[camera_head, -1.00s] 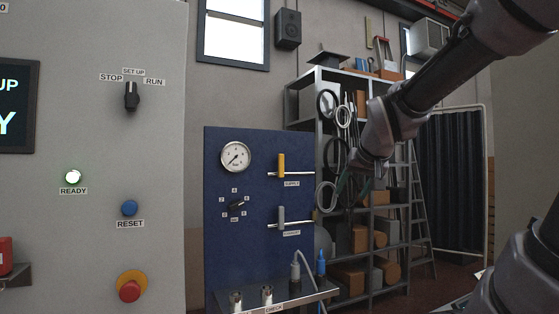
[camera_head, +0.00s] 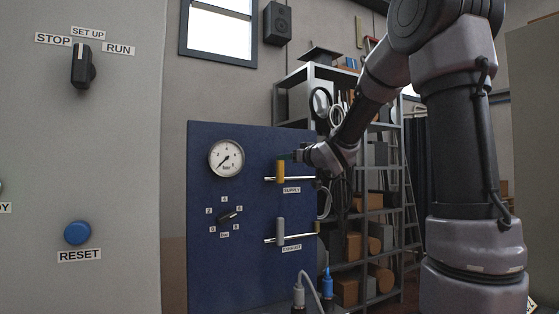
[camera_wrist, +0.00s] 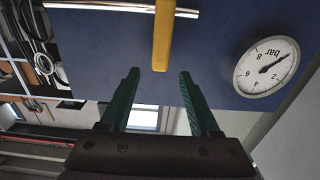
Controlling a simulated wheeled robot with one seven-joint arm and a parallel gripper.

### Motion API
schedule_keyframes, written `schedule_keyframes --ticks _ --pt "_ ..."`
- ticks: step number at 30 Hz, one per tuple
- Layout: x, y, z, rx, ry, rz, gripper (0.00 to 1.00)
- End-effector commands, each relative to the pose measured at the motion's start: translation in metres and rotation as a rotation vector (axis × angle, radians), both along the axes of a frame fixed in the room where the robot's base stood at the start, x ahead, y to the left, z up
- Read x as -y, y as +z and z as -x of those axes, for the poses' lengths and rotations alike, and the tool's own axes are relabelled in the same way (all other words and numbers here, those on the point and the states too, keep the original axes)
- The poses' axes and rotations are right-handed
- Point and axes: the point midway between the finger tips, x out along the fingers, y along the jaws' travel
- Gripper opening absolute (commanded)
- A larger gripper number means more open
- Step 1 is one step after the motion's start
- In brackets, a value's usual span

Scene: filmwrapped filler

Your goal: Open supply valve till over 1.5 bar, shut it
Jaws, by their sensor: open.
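The supply valve has a yellow lever (camera_head: 280,171) on a horizontal pipe at the blue panel's upper right, above its SUPPLY label. The lever stands upright, across the pipe. The lever also shows in the wrist view (camera_wrist: 163,38), which looks upside down. My gripper (camera_wrist: 158,76) is open and empty, its green fingers pointing at the panel. The lever's end appears between and just beyond the fingertips, with no clear contact. In the head view my gripper (camera_head: 291,156) is beside the lever, partly hard to see. The round gauge (camera_head: 226,158) has its needle toward lower left, near the low end; it also shows in the wrist view (camera_wrist: 266,67).
Below is a grey EXHAUST lever (camera_head: 281,231), also upright across its pipe. A black selector knob (camera_head: 229,217) sits left of it. Connectors with a hose (camera_head: 299,294) stand below. A loaded shelf (camera_head: 355,200) is behind, to the right. A control cabinet (camera_head: 120,160) is at left.

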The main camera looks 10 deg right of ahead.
Motion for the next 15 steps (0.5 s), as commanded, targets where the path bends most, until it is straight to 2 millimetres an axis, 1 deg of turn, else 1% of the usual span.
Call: schedule_keyframes --ticks 1,3,7,12,15 --pt "-0.004 -0.001 -0.011 -0.002 0.001 -0.002 0.62" --pt "-0.008 -0.001 -0.024 -0.002 0.001 -0.002 0.62" --pt "-0.015 -0.001 -0.044 -0.002 0.001 -0.002 0.62" --pt "-0.02 -0.001 -0.061 -0.002 0.0 -0.002 0.62" --pt "-0.021 0.0 -0.065 0.0 -0.001 0.0 0.62"
